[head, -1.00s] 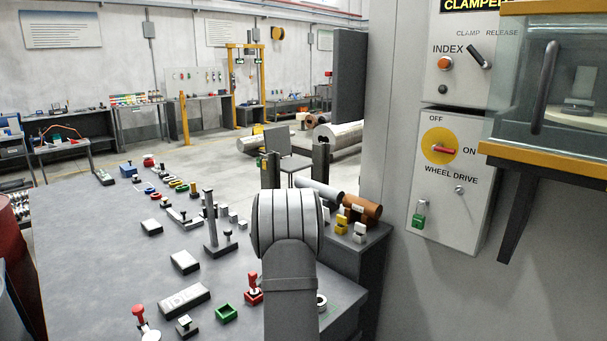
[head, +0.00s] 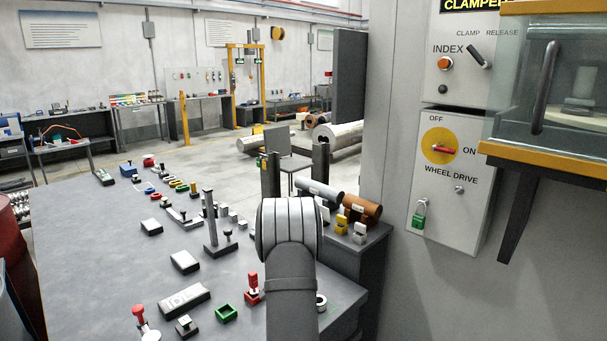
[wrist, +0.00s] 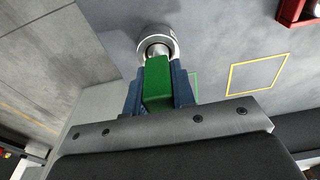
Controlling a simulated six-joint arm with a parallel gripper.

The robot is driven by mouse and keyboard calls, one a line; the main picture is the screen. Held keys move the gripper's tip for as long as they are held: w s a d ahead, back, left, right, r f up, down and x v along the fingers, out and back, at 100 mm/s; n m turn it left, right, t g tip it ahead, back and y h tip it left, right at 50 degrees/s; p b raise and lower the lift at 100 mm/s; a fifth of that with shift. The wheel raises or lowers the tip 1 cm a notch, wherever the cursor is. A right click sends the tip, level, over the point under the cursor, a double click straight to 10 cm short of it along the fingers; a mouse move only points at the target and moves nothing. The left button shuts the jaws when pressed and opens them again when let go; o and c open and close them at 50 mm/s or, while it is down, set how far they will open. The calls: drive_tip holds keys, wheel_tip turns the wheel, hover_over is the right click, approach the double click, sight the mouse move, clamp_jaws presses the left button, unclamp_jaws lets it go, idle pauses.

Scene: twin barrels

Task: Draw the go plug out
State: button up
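In the wrist view the go plug, with its green handle (wrist: 158,85), lies between the two blue fingers of my gripper (wrist: 160,92), which press against both its sides. The plug's silver end points into a pale metal ring (wrist: 170,36) on the grey bench; how deep it sits I cannot tell. In the head view my arm hides the gripper and the plug. A pale ring (head: 322,303) shows just right of my arm, near the bench's right edge.
A green outline (wrist: 196,84) and a yellow outline (wrist: 258,73) mark clear bench. In the head view, a red-handled piece (head: 252,288), a green open block (head: 227,313) and a dark post (head: 211,222) stand left of my arm. A grey machine cabinet (head: 440,185) rises at right.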

clamp_jaws()
drive_tip(key=shift+r, duration=0.65)
drive_tip(key=shift+r, duration=5.45)
drive_tip(key=s+d+f+n+y, duration=0.1)
drive_tip(key=s+d+f+n, duration=0.8)
drive_tip(key=s+f, duration=0.5)
drive_tip(key=shift+s+d, duration=0.25)
drive_tip(key=shift+d, duration=0.1)
